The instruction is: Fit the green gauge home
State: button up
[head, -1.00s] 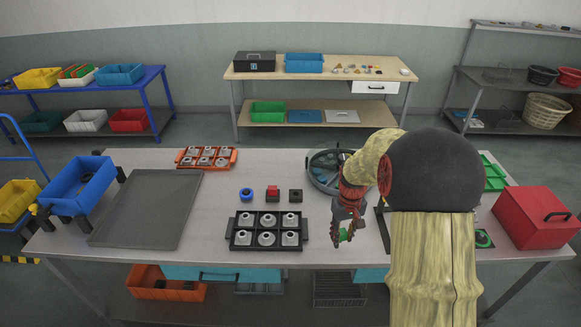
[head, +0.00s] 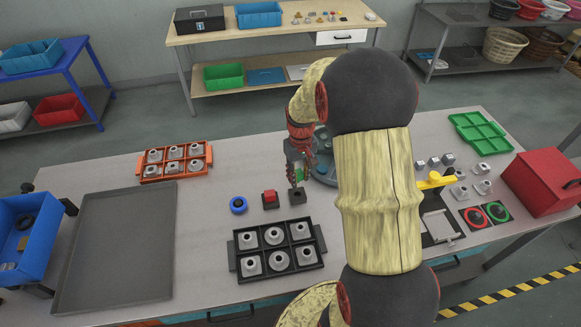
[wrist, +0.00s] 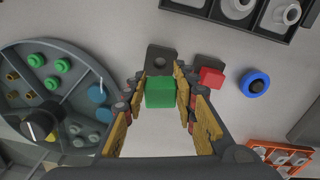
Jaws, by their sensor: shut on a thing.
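My gripper (wrist: 160,100) is shut on the green gauge (wrist: 160,92), which shows as a green block between the two fingers. In the head view the gripper (head: 298,176) points down, with a bit of green visible between the fingers, close above a small dark block (head: 297,195). In the wrist view that dark block (wrist: 161,58) has a round hole in its top and lies just beyond the gauge. The gauge's lower end is hidden, so I cannot tell whether it touches the block.
A block with a red top (head: 269,197) and a blue ring (head: 238,205) stand to the left. A black tray of metal parts (head: 277,248) is in front. A round compartment dish (wrist: 50,90) is close beside the gripper. A bare grey tray (head: 115,245) lies at left.

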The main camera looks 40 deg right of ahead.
jog(key=shift+s+f, duration=0.15)
jog(key=shift+f, duration=0.2)
notch_tip(320, 180, down, 6)
jog(key=b, duration=0.4)
jog(key=shift+r, duration=0.2)
jog(key=shift+s, duration=0.1)
jog(key=shift+f+b, duration=0.3)
jog(key=shift+f, duration=0.75)
dwell(3.6)
jog(key=o, duration=1.2)
jog(key=shift+o, duration=0.2)
notch_tip(320, 180, up, 12)
